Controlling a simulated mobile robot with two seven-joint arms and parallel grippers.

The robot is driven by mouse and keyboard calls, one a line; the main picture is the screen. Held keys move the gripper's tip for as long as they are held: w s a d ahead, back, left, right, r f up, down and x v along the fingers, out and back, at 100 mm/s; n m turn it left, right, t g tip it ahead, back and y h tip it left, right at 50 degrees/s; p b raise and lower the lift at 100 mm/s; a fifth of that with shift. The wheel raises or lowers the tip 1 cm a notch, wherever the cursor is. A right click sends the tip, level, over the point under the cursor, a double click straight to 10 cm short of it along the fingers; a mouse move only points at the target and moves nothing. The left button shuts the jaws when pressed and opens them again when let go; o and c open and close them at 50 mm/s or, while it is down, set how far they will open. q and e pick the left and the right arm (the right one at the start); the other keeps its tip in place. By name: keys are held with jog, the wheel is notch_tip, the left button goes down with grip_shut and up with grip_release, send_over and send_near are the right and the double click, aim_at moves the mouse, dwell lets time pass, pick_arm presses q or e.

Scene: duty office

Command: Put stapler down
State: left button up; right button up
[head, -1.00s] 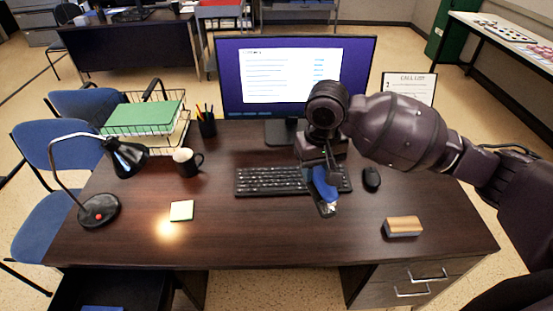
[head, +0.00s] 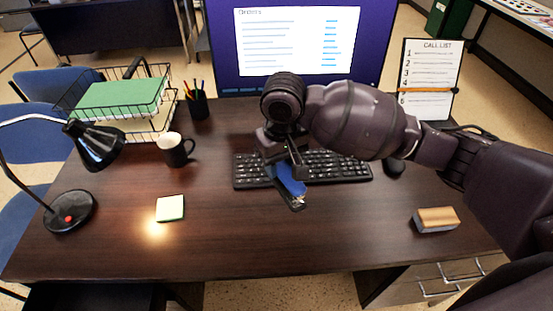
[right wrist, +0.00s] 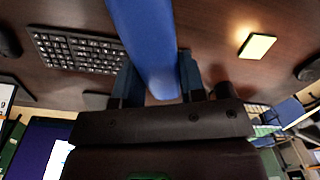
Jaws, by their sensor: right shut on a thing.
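My right gripper (head: 286,166) is shut on the blue stapler (head: 292,182), over the front edge of the keyboard near its middle. The stapler points toward the near side of the desk, with its dark base and metal nose showing. In the right wrist view the blue stapler (right wrist: 145,40) sits between the two dark fingers of the right gripper (right wrist: 157,80). I cannot tell whether the stapler touches the desk (head: 240,240). My left gripper is not in view.
The black keyboard (head: 335,166) lies behind the stapler, with the mouse (head: 394,165) to its right. The front middle of the desk is clear.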

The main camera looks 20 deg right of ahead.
jog(key=a+r+n+p, duration=0.15)
jog(key=a+n, duration=0.25)
jog(key=a, duration=0.8)
jog(key=b, duration=0.1)
send_over(234, 234)
notch_tip(234, 234, down, 6)
notch_tip(234, 234, down, 14)
jog(key=b, duration=0.3)
jog(key=shift+a+r, duration=0.1)
jog(key=shift+r, duration=0.05)
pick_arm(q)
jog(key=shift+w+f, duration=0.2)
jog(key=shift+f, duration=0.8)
pick_arm(e)
jog(key=shift+f, duration=0.2)
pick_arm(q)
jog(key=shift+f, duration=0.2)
pick_arm(e)
jog(key=o, duration=1)
